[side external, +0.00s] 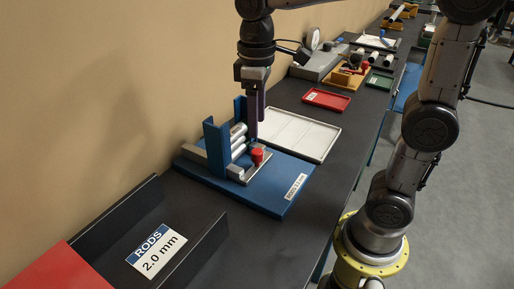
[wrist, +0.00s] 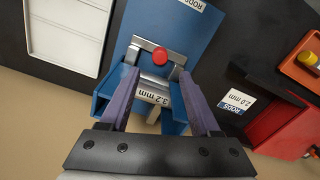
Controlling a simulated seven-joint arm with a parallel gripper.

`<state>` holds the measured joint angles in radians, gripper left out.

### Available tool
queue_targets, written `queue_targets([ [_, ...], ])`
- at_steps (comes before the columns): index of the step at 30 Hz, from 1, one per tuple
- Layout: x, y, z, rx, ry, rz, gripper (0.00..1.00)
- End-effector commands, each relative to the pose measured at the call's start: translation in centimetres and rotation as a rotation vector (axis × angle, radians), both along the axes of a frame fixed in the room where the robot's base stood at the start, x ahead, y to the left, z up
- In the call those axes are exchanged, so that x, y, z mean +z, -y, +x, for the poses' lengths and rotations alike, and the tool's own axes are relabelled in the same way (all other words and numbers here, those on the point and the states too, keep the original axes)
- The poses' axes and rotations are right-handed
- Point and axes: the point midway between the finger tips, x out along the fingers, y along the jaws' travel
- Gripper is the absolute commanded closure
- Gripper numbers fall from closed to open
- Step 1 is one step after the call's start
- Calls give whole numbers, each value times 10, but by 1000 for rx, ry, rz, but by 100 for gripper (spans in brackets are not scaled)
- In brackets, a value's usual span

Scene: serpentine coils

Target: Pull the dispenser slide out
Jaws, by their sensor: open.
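The dispenser (side external: 217,146) has blue uprights on a blue base plate, with several silver rods stacked between them. Its slide (side external: 241,174) is a flat metal piece low at the front, carrying a red knob (side external: 257,155). In the wrist view, the red knob (wrist: 160,56) stands on the metal slide (wrist: 175,57), just beyond my fingertips. My gripper (side external: 254,135) points down close above the dispenser, near the knob. In the wrist view, my gripper (wrist: 157,74) is open, its two fingers apart with nothing held between them. A "3.2 mm" label (wrist: 152,96) shows between the fingers.
A white tray (side external: 325,158) lies behind the blue base, with a red tray (side external: 326,100) farther back. A dark-walled bay labelled "RODS 2.0 mm" (side external: 157,251) stands at the front left. The tan wall runs along the left.

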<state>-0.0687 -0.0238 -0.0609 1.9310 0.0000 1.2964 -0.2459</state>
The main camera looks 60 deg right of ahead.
Motion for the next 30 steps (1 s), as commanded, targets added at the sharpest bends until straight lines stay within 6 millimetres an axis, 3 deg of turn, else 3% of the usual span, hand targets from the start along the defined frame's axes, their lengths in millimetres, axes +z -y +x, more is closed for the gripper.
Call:
queue_targets([
  [6, -44, 0, -1, 0, -5, -1, 37],
  [12, -72, 0, -1, 0, -2, 0, 37],
  [18, -84, 0, 0, 0, 0, 0, 37],
  [26, -85, 0, 0, 0, 1, 0, 37],
  [30, -84, 0, 0, -1, 1, 0, 58],
])
